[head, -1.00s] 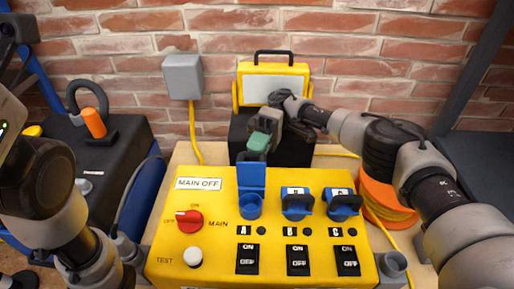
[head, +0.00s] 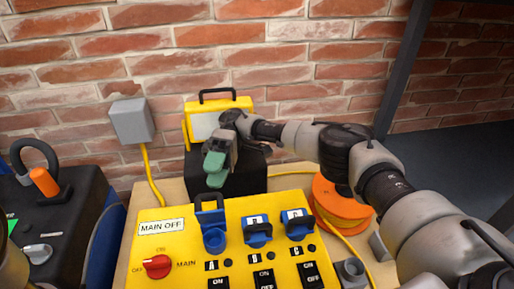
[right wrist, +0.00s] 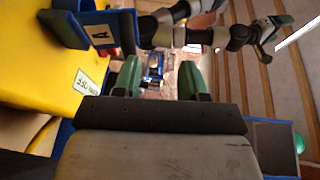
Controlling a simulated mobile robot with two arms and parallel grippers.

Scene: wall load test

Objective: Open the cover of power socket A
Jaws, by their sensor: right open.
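Socket A (head: 214,240) is blue, on the yellow panel (head: 180,215), above the label A. Its blue cover (head: 209,217) stands raised, with the socket face exposed. The cover, marked A, also shows at upper left in the right wrist view (right wrist: 100,34). My right gripper (head: 214,172) is just behind and above the raised cover, with its green fingers apart and nothing between them. In the right wrist view my right gripper (right wrist: 157,82) is beside the cover, apart from it. My left gripper (right wrist: 273,35) shows only small in the right wrist view; its jaws are unclear.
Sockets B (head: 257,233) and C (head: 297,224) have their blue covers down. A yellow lamp (head: 218,110) on a black box (head: 252,170) stands behind the panel. An orange cable reel (head: 340,205) is at right. The red main switch (head: 158,266) is at left.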

